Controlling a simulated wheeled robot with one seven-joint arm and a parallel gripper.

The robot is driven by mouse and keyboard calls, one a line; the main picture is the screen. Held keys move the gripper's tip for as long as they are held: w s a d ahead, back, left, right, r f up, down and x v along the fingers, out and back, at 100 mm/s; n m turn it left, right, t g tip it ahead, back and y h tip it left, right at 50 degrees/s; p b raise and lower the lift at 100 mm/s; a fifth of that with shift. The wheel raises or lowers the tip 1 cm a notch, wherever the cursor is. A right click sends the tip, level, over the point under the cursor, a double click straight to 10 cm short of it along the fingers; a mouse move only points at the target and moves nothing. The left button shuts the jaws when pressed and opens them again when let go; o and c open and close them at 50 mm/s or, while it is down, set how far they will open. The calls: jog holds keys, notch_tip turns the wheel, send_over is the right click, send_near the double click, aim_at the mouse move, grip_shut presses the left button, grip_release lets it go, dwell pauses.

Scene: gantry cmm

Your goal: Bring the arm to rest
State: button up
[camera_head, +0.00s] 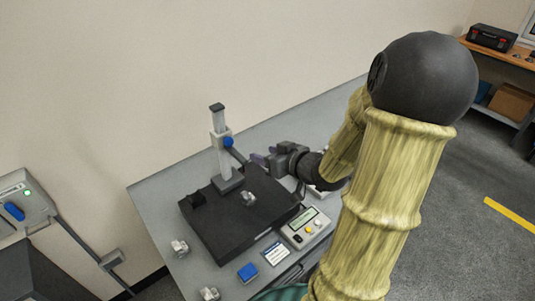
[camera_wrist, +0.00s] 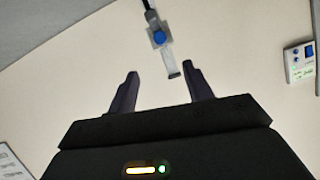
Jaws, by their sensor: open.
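My gripper (camera_head: 263,157) is at the end of my arm, above the right side of the black plate (camera_head: 232,232) and just right of the grey upright stand (camera_head: 222,158) with a blue knob. In the head view it looks close to the stand; I cannot tell whether they touch. In the wrist view my gripper (camera_wrist: 160,69) has its two dark fingers spread apart, with nothing between them. My arm's large links cover the right part of the workbench in the head view.
The grey workbench (camera_head: 155,196) carries a small metal part (camera_head: 248,198) on the black plate, a display box (camera_head: 305,228), a blue block (camera_head: 248,272) and metal pieces near the front left. A grey unit (camera_head: 25,205) stands at the left. Open floor lies at the right.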

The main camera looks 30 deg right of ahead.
dwell(0.3)
jog(key=s+a+f+m+g+h, duration=0.1)
jog(key=s+a+f+g+h, duration=0.3)
jog(key=s+a+g, duration=0.6)
jog(key=shift+s+a+f, duration=0.25)
jog(key=shift+s+f, duration=0.4)
jog(key=shift+s, duration=0.6)
dwell(1.4)
